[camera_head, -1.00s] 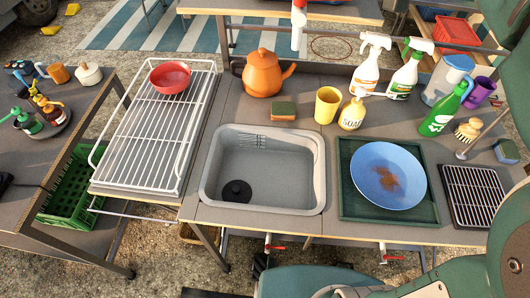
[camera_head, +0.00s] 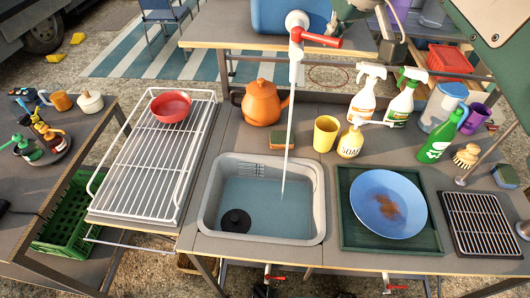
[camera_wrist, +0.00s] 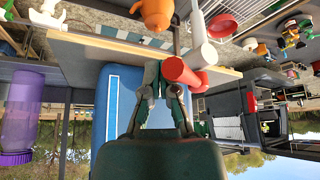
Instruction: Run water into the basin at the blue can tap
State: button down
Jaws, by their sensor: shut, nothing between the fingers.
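The blue can (camera_head: 275,14) stands on the raised shelf at the top of the head view; it also shows in the wrist view (camera_wrist: 104,95). Its white tap (camera_head: 297,22) has a red lever (camera_head: 322,40) pointing right. A thin stream of water (camera_head: 288,135) falls from the tap into the grey basin (camera_head: 208,205). Bluish water covers the basin floor around a black plug (camera_head: 236,220). My gripper (camera_wrist: 161,88) is shut and empty. In the wrist view its fingertips are close beside the red lever (camera_wrist: 180,72); whether they touch is unclear.
An orange kettle (camera_head: 262,103), yellow cup (camera_head: 326,134) and soap bottle (camera_head: 350,142) stand behind the basin. A blue plate (camera_head: 388,203) lies to its right. A wire rack (camera_head: 150,150) with a red bowl (camera_head: 171,106) is left.

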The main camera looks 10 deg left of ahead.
jog(key=shift+s+a, duration=0.2)
jog(key=shift+s, duration=1.2)
jog(key=shift+w+r, duration=0.2)
jog(key=shift+r, duration=2.15)
jog(key=s+a, duration=0.3)
jog(key=a, duration=0.1)
jog(key=shift+s+a, duration=0.25)
jog(key=shift+s, duration=0.15)
jog(key=shift+f, duration=0.15)
jog(key=shift+f, duration=2.2)
dwell(1.1)
